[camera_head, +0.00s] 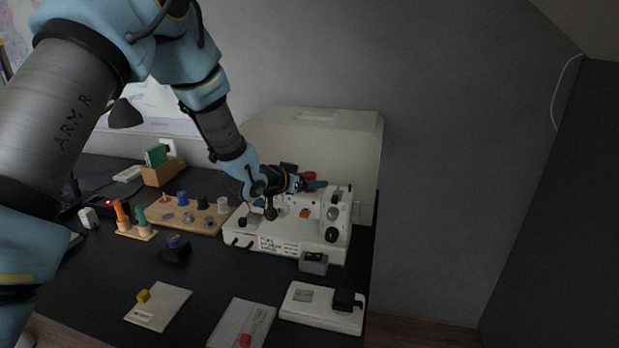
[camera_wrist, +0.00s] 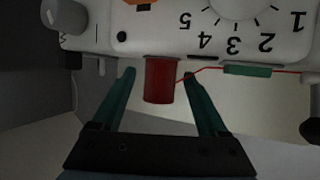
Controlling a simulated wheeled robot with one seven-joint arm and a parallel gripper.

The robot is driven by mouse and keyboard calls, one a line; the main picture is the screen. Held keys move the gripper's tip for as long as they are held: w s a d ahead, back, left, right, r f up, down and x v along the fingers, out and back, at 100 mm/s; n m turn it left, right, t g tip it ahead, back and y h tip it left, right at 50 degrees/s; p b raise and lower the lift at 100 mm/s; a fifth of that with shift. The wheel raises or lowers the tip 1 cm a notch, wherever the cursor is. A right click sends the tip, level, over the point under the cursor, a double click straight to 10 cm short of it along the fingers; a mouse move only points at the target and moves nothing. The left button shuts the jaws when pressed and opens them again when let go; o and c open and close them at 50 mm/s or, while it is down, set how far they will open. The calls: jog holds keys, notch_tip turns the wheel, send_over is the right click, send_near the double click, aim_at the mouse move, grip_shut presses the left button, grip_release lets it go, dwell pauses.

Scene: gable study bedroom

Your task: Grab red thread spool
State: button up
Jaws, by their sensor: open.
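The red thread spool (camera_wrist: 161,82) hangs in the wrist view at the edge of a white machine (camera_wrist: 180,40) with a numbered dial. A red thread runs from it to the right, past a green piece (camera_wrist: 247,70). My gripper (camera_wrist: 158,77) is open. Its two green fingers show on either side of the spool, with a gap on each side; how deep they reach around it I cannot tell. In the head view the spool (camera_head: 309,176) is a small red patch at the top of the machine (camera_head: 285,240), partly hidden by my gripper (camera_head: 306,184).
A pale case (camera_head: 310,140) stands close behind the machine. A wooden board (camera_head: 186,215) with several spools lies to its left, beside orange and green handled tools (camera_head: 130,217). Flat cards with small blocks lie in front. Some black tabletop (camera_head: 100,270) is bare.

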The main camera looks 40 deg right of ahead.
jog(key=shift+d, duration=0.1)
grip_shut()
dwell(0.6)
